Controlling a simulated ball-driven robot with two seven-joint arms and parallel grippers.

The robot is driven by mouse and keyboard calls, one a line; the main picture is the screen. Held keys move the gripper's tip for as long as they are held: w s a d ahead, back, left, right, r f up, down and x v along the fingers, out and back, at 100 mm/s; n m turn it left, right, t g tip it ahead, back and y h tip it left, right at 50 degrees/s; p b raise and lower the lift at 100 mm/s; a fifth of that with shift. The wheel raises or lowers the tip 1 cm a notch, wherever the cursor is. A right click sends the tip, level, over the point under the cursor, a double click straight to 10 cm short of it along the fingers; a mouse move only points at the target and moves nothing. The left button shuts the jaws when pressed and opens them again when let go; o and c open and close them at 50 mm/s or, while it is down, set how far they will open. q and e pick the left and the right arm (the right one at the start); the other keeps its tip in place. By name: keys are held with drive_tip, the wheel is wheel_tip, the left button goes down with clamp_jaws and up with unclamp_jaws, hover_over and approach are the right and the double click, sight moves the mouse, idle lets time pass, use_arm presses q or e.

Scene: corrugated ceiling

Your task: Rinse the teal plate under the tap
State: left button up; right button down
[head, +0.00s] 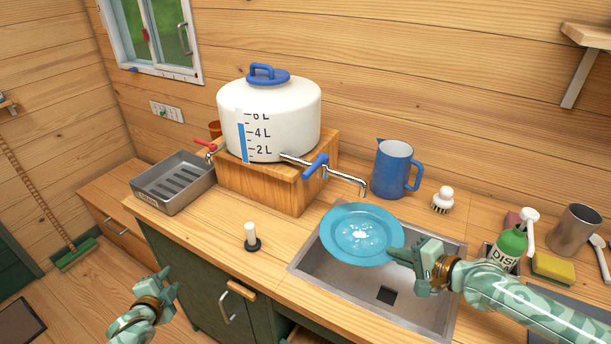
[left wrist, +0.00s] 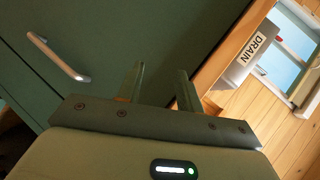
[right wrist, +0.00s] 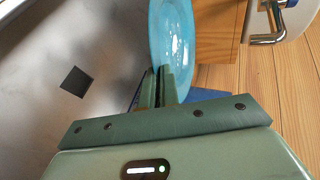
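The teal plate (head: 361,234) is held over the sink (head: 330,275), with whitish wet-looking marks on its face. My right gripper (head: 402,256) is shut on the plate's right rim; the right wrist view shows the fingers (right wrist: 163,88) closed on the plate's edge (right wrist: 172,38). The tap (head: 340,177) has a blue handle (head: 315,166) and its spout ends just above the plate's far edge. I see no clear stream from it. My left gripper (head: 163,282) is open and empty, low in front of the counter; its parted fingers (left wrist: 158,88) show in the left wrist view.
A white water tank (head: 290,115) on a wooden box (head: 260,188) feeds the tap. A blue jug (head: 392,168), brush (head: 442,200), soap bottle (head: 511,245), sponge (head: 552,267) and steel cup (head: 574,229) stand around the sink. A stopper (head: 251,238) and grey drain tray (head: 174,183) are left.

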use_arm(q)
drive_tip(key=w+d+r+m+t+h, duration=0.1)
drive_tip(key=w+r+m+t, duration=0.2)
drive_tip(key=r, duration=0.5)
drive_tip(key=w+d+r+m+h, duration=0.1)
drive_tip(key=w+d+r+m, duration=0.15)
drive_tip(key=w+r, duration=0.35)
drive_tip(key=m+g+h, duration=0.1)
drive_tip(key=m+h, duration=0.7)
drive_tip(key=m, duration=1.7)
approach(306, 173)
drive_tip(key=x, duration=1)
drive_tip(key=shift+f, duration=0.4)
clamp_jaws()
